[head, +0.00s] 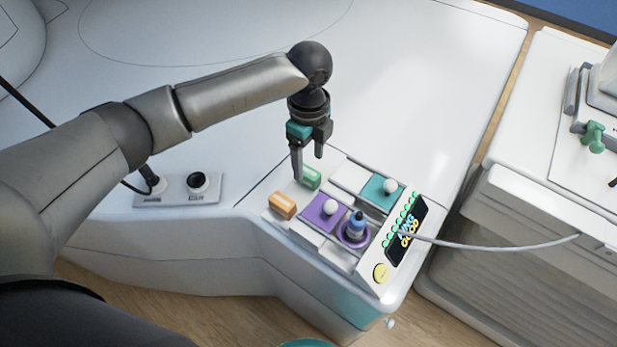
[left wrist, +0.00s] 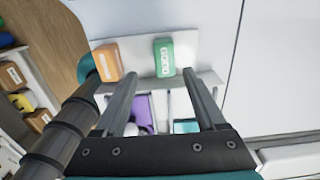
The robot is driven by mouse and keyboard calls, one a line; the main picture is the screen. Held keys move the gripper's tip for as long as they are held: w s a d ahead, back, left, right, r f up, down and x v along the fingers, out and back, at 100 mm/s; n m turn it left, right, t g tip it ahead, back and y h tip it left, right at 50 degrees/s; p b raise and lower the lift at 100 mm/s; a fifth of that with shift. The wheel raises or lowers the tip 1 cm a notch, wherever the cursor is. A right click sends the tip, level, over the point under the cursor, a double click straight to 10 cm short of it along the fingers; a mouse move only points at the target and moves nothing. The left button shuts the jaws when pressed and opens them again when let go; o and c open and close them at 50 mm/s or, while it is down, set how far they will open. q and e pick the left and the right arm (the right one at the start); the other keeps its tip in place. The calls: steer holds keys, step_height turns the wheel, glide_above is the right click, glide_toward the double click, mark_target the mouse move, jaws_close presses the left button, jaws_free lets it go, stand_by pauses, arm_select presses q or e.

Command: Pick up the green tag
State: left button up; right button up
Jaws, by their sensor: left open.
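The green tag (head: 311,178) is a small block with pale marks on its face. It stands on the white panel at the front of the large white console, behind and right of an orange tag (head: 282,206). My left gripper (head: 308,167) points down just above the green tag, its fingers apart and empty. In the left wrist view the green tag (left wrist: 164,58) shows just beyond the two fingertips (left wrist: 160,74), lined up between them. The orange tag (left wrist: 108,62) is to its left there. Whether a finger touches the green tag cannot be told. My right gripper is out of view.
Right of the tags are a purple tile (head: 322,214) and a teal tile (head: 380,192) with white knobs, a blue-and-purple knob (head: 356,228), and a dark display (head: 406,230). A grey cable (head: 490,243) runs right from the display. The console top behind is clear.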

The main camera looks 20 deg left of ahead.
mark_target(310, 173)
arm_select(q)
steer(key=shift+f, duration=0.6)
steer(key=f, duration=0.1)
steer(key=f+b, duration=0.1)
steer(key=f, duration=0.3)
steer(key=shift+w+b, duration=0.35)
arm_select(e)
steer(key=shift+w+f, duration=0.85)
arm_select(q)
jaws_close()
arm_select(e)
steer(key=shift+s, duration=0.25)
